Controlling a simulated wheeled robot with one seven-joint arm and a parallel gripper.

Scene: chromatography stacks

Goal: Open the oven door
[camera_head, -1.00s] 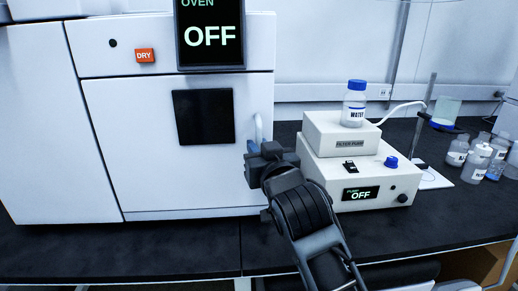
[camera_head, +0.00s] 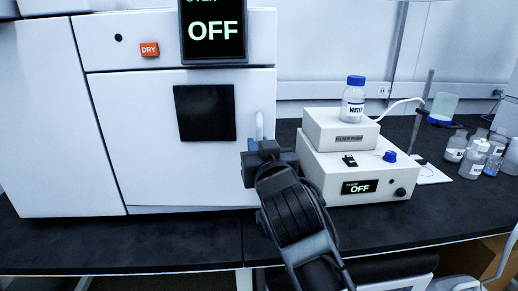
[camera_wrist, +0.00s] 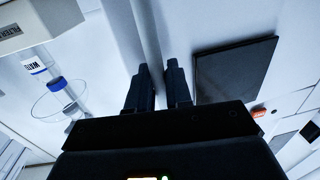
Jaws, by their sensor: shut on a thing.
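The white oven has a square-windowed door (camera_head: 140,150), which looks flush with the oven front. Its dark window (camera_head: 205,112) also shows in the wrist view (camera_wrist: 232,70). A pale vertical handle (camera_head: 259,125) is at the door's right edge. My gripper (camera_head: 252,152) is at the handle's lower part. In the wrist view, my gripper's two dark fingers (camera_wrist: 159,82) stand either side of the pale handle bar (camera_wrist: 148,35), shut on it. The gripper hides the handle's lower end in the head view.
The oven display (camera_head: 213,30) reads OFF, and an orange DRY button (camera_head: 149,49) is at the upper left. A filter pump (camera_head: 352,172) stands close right of the handle, with a water bottle (camera_head: 353,101) on top. Several bottles (camera_head: 473,158) stand farther right.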

